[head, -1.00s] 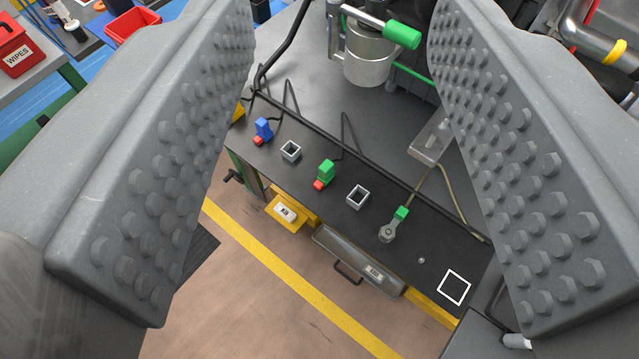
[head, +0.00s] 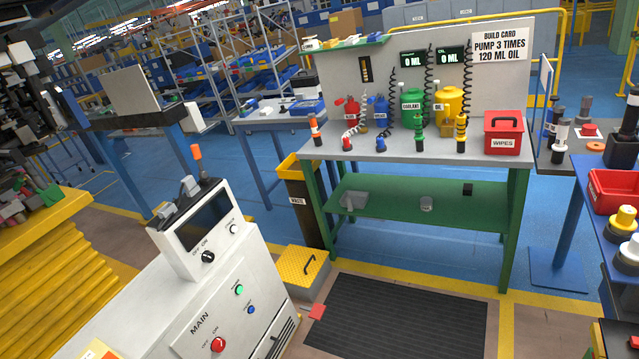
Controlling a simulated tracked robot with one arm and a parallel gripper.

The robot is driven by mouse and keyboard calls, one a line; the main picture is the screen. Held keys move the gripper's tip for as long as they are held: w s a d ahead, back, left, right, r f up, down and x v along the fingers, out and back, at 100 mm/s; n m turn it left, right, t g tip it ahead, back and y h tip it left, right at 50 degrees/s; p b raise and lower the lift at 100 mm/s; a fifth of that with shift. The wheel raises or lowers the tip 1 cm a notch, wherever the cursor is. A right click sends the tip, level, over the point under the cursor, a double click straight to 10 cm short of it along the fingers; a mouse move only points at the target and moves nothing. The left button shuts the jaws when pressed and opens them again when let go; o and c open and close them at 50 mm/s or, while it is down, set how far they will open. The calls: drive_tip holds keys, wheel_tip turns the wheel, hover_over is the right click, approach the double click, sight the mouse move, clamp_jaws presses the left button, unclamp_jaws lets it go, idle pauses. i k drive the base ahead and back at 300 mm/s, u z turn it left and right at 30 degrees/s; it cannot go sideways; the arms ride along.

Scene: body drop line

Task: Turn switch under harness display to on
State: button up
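A white cabinet at left of centre carries a tilted box with a dark, blank display (head: 208,216). Under this display is a black rotary switch (head: 207,257) with OFF and ON printed above it. Which mark the knob points to is too small to tell. No label reading "harness" shows on it. My gripper is not in view.
Lower on the white cabinet (head: 185,300) are a red MAIN knob (head: 218,345), a green button (head: 239,289) and a blue button (head: 250,310). A yellow step box (head: 301,268) stands beside it.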

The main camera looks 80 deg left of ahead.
sight(208, 257)
drive_tip(key=u, duration=3.2)
drive_tip(key=k, duration=0.6)
drive_tip(key=i, duration=0.6)
drive_tip(key=z, duration=0.15)
